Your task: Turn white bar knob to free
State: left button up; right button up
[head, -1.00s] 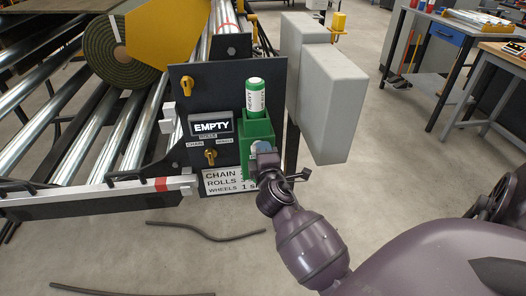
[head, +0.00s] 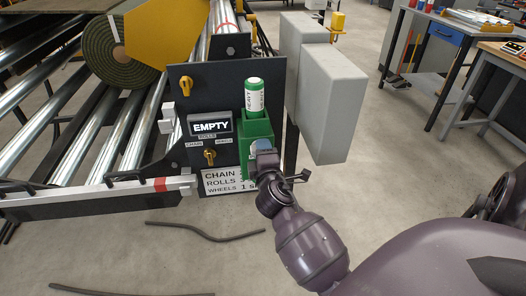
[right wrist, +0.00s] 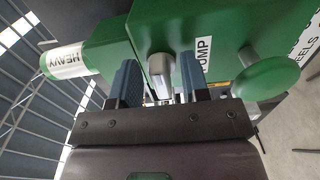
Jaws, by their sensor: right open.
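A pale white-grey bar knob (right wrist: 160,72) sticks out of the green pump box (right wrist: 225,25) in the right wrist view. My right gripper (right wrist: 159,65) is open, with one blue finger on each side of the bar. I cannot tell whether either finger touches it. In the head view my right gripper (head: 264,149) is at the front of the green box (head: 258,128) and hides the knob. My left gripper is out of view.
A green round knob (right wrist: 265,79) stands beside the right finger. A dark panel (head: 208,82) with yellow knobs and an EMPTY display (head: 210,127) is left of the box. Grey cabinets (head: 335,90) stand to the right. A hose (head: 205,234) lies on the floor.

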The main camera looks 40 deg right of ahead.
jog(key=v, duration=1)
jog(key=shift+s, duration=0.25)
jog(key=shift+a, duration=0.1)
